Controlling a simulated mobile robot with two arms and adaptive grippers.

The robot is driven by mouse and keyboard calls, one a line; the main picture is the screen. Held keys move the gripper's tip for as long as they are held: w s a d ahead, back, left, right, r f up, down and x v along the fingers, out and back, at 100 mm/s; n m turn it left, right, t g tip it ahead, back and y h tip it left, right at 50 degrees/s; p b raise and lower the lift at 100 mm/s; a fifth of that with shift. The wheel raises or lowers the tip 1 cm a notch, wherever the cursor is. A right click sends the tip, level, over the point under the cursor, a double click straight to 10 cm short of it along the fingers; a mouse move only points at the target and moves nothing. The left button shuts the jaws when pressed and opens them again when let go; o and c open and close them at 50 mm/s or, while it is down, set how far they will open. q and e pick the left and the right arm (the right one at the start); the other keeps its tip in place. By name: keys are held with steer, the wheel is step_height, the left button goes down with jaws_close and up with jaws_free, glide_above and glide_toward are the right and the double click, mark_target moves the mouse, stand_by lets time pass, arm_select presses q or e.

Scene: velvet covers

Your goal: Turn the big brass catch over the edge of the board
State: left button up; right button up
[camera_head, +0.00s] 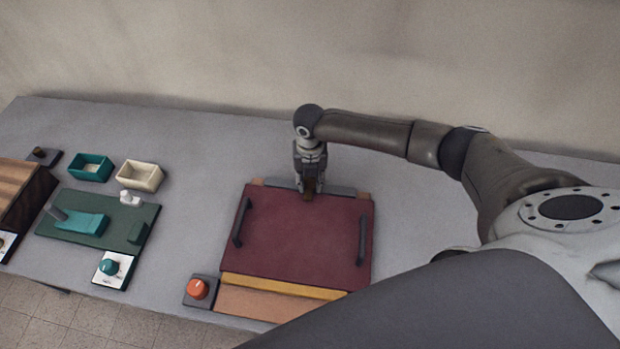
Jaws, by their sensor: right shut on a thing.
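A dark red velvet-like board (300,237) with two black bar handles, one at its left side (241,222) and one at its right side (362,240), lies on the grey table. My right gripper (309,192) points down at the middle of the board's far edge. It is shut on a small brownish piece (308,196), which looks like the brass catch; the fingers hide most of it. I cannot tell which way the catch is turned. My left gripper is not in view.
An orange knob (197,289) on a dark box stands at the board's near left corner. A yellow strip (283,286) runs along its near edge. A green panel (98,226), a teal tray (91,167) and a cream tray (140,175) are at left. The table right of the board is clear.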

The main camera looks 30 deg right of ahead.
steer(key=shift+a, duration=0.1)
steer(key=o, duration=1)
steer(key=shift+r, duration=0.1)
step_height(320, 180, up, 12)
steer(key=shift+f, duration=0.1)
stand_by(0.3)
